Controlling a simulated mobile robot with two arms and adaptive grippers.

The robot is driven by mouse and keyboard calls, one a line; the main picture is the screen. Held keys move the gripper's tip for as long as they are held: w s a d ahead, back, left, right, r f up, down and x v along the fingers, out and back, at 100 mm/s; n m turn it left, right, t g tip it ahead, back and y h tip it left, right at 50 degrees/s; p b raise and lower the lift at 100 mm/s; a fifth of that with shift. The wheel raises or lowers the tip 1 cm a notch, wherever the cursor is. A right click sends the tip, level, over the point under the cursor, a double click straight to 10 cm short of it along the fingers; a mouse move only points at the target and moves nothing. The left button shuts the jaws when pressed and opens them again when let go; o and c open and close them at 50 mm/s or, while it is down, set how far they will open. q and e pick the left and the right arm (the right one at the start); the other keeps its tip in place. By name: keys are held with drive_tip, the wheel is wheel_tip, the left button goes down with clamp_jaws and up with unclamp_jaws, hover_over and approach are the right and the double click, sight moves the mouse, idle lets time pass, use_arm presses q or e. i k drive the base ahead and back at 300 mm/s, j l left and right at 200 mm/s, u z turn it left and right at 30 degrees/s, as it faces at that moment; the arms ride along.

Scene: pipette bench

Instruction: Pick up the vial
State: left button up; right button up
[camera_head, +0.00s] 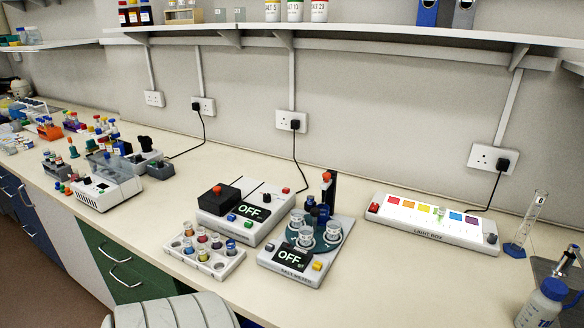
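Several small vials with coloured contents or caps stand in a white tray (232,266) near the bench's front edge, left of the middle. One vial (231,247) with a blue top stands at the tray's right end. Another vial (188,246) stands towards its left end. Which one is the task's vial, I cannot tell. Clear lidded jars (305,237) stand on the round plate of a machine to the right of the tray. Neither of my grippers shows in this view.
A white box with a black block and an "OFF" display (253,210) stands behind the tray. A light box (430,228) with coloured squares, a tall cylinder (532,218) and a blue-capped bottle (543,303) are to the right.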

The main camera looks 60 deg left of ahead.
sight(187, 243)
drive_tip(key=u, duration=2.65)
